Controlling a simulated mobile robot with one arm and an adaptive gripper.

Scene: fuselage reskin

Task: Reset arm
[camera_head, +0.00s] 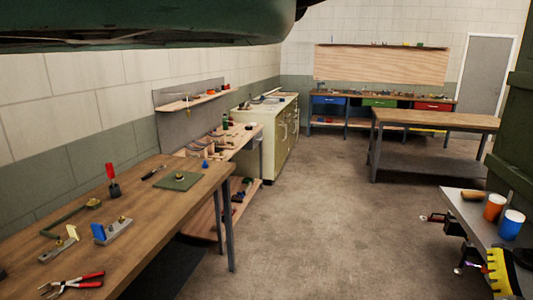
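My gripper is not in view, and I cannot tell its pose or whether it is open or shut. The only view is from my body camera. I cannot make out my arm in it.
A wooden workbench (140,225) with pliers (72,286) and small parts stands at left. A grey surface (465,205) at lower right holds orange (495,207) and blue (511,224) cups. A green body (150,28) overhangs the upper left. The middle floor (315,220) is clear.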

